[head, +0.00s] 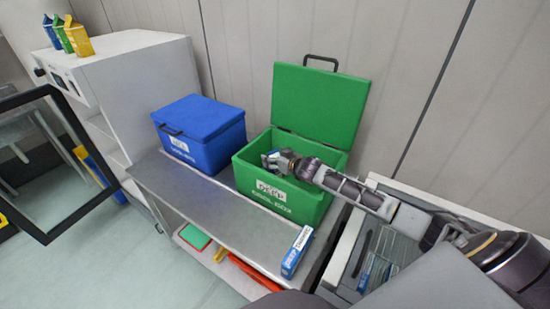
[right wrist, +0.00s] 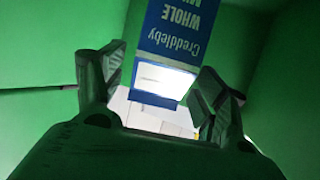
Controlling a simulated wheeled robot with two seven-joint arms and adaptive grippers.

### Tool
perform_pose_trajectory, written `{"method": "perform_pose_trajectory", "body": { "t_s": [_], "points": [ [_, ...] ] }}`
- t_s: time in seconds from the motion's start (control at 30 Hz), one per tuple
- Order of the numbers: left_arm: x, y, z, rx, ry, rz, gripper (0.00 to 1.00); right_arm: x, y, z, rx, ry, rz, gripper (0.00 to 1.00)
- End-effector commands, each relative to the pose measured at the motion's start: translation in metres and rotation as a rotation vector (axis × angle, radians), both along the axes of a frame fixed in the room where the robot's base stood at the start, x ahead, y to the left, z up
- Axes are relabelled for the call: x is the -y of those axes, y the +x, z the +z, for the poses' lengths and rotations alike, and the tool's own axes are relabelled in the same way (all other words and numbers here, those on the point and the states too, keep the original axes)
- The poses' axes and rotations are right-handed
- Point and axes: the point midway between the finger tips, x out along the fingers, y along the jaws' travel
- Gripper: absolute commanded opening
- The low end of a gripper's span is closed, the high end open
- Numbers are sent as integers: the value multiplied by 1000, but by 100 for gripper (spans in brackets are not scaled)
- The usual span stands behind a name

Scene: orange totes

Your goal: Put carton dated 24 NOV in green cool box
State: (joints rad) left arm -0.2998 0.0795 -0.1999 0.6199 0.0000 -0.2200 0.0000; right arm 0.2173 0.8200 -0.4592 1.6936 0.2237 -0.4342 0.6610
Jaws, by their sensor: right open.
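The green cool box (head: 270,198) stands open on the metal counter, its lid raised at the back. My right gripper (head: 274,160) reaches down inside it, with its lower part hidden by the front wall. In the right wrist view, its fingers (right wrist: 163,65) are spread open. A blue and white carton (right wrist: 178,38) marked "Creddleby WHOLE" shows between and beyond the fingertips, inside the green walls. It looks free of the fingers. No date can be read on it. My left gripper is not in view.
A closed blue cool box (head: 205,125) stands left of the green one. A blue and white box (head: 296,252) lies near the counter's front edge. Blue, green and yellow cartons (head: 78,40) stand on the white fridge (head: 135,80), whose door (head: 45,165) hangs open.

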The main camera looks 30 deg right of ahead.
Motion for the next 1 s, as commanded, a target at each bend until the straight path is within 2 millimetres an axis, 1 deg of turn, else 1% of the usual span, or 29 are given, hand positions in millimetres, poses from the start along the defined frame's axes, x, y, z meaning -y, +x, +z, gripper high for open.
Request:
{"method": "perform_pose_trajectory", "body": {
  "t_s": [0.2, 0.37, 1.0],
  "points": [
    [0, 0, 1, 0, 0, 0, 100, 0, 0, 3, 0, 0, 0, 73],
    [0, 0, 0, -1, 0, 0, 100, 1, -5, 3, -1, 1, 0, 73],
    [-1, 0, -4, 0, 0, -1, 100, 6, -43, 19, -1, 0, 0, 73]
  ]
}}
